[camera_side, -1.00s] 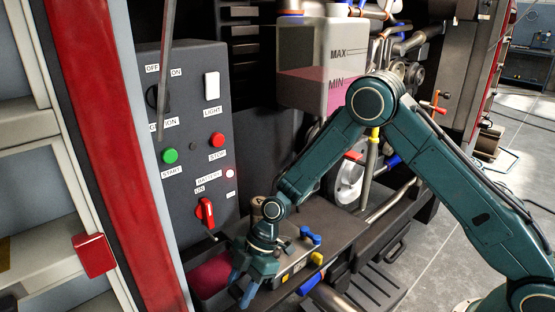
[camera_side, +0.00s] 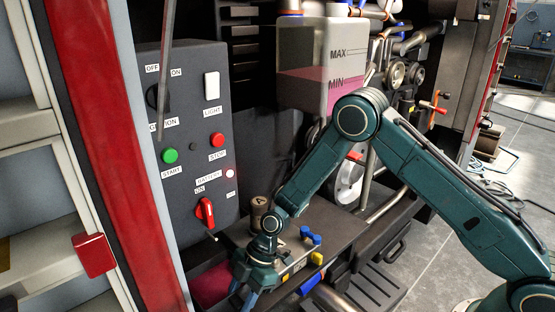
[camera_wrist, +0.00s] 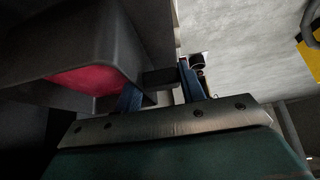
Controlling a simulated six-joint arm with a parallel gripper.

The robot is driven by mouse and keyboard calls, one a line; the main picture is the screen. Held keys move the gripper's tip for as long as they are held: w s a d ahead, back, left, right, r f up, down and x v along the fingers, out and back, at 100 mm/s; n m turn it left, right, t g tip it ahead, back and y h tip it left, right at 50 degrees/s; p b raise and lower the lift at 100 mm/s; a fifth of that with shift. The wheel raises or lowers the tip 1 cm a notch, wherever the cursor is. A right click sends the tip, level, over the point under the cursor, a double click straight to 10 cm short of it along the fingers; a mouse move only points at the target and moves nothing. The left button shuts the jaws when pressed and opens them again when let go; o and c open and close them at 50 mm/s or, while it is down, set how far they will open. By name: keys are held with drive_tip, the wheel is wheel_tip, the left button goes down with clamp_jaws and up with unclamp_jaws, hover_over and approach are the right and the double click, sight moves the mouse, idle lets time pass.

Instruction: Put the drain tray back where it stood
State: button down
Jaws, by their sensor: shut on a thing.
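The drain tray (camera_wrist: 108,28) is a dark grey tub with red showing inside it, at the left of the wrist view. In the side view its red inside (camera_side: 212,284) shows low at the left of my gripper; the rest of it is largely hidden. My gripper (camera_side: 240,299) is low at the bottom of the side view. In the wrist view its two blue fingers (camera_wrist: 160,88) are on either side of a dark block that sticks out from the tray, and they are shut on it. I cannot tell whether the tray touches a surface below.
The dark control panel (camera_side: 190,130) with a red lever stands close behind the gripper. A battery-like box (camera_side: 297,268) with blue and yellow caps is just right of it. A tank (camera_side: 318,65) with pink liquid hangs above. Open floor (camera_side: 445,235) lies at the right.

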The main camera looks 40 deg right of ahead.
drive_tip(key=c, duration=0.8)
unclamp_jaws()
drive_tip(key=shift+f, duration=0.1)
drive_tip(key=shift+c, duration=0.2)
drive_tip(key=v, duration=1.2)
drive_tip(key=shift+r, duration=0.2)
